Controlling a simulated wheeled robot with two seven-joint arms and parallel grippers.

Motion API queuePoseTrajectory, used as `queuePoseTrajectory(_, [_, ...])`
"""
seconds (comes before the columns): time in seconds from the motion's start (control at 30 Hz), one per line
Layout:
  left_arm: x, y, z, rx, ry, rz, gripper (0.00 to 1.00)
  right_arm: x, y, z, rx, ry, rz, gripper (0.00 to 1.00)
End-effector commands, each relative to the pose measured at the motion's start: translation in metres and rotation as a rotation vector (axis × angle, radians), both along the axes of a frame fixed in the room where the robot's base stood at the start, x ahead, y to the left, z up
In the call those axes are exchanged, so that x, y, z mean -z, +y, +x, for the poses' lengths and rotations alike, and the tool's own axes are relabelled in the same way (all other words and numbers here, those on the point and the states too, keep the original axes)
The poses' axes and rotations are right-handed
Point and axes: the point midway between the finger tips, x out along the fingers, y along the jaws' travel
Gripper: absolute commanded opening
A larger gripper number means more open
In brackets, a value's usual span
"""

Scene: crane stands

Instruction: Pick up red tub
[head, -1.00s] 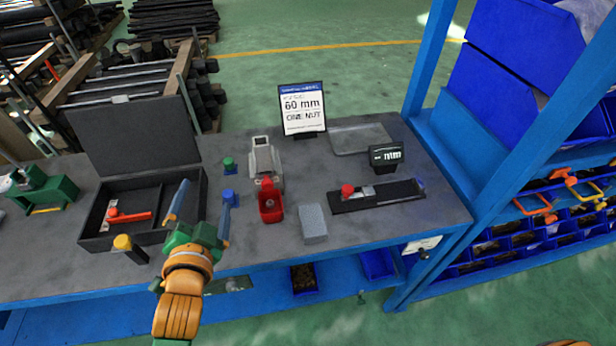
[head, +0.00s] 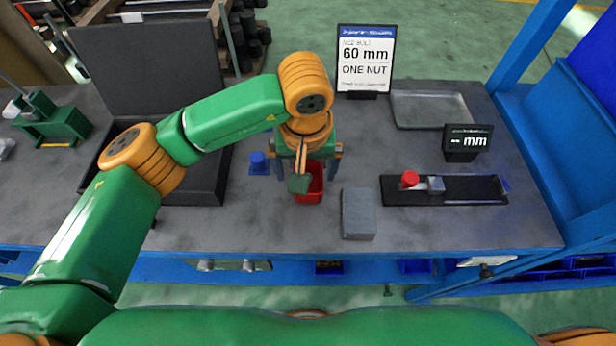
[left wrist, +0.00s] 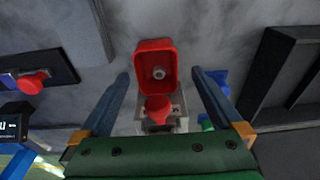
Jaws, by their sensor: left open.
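The red tub (head: 311,196) stands on the grey bench top, partly hidden under my left gripper in the head view. In the left wrist view the tub (left wrist: 143,76) is open-topped, with a small grey nut (left wrist: 159,73) inside. My left gripper (head: 304,182) is open above the tub. In the left wrist view its two fingers (left wrist: 160,76) lie to either side of the tub, with gaps and no visible contact. A red rounded piece (left wrist: 157,108) shows between the fingers, beside a grey device. My right gripper is not in view.
A grey block (head: 358,214) stands just right of the tub, and a blue knobbed piece (head: 259,163) just left. Farther right is a black gauge rail (head: 460,196). A sign (head: 365,60) reads 60 mm, ONE NUT. An open black case (head: 200,190) lies left.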

Motion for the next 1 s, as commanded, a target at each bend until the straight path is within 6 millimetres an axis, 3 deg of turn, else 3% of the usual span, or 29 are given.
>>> queuePoseTrajectory(0.13, [0.022,-0.003,0.005,-0.001,0.009,0.0,1.0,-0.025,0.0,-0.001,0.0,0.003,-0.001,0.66])
queuePoseTrajectory(0.27, [0.044,-0.003,0.008,-0.001,0.005,-0.003,1.0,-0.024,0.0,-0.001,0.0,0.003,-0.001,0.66])
queuePoseTrajectory(0.47, [0.048,-0.004,0.009,0.0,0.002,-0.005,1.0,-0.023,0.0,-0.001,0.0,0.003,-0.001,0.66])
queuePoseTrajectory(0.57, [0.048,-0.004,0.009,0.0,0.003,-0.006,0.78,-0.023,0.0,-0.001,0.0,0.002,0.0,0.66])
queuePoseTrajectory(0.8, [0.047,-0.004,0.009,0.0,0.003,-0.006,0.15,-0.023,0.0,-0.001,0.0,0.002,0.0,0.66])
queuePoseTrajectory(1.0, [0.047,-0.004,0.008,0.0,0.003,-0.006,0.15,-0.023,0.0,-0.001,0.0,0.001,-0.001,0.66])
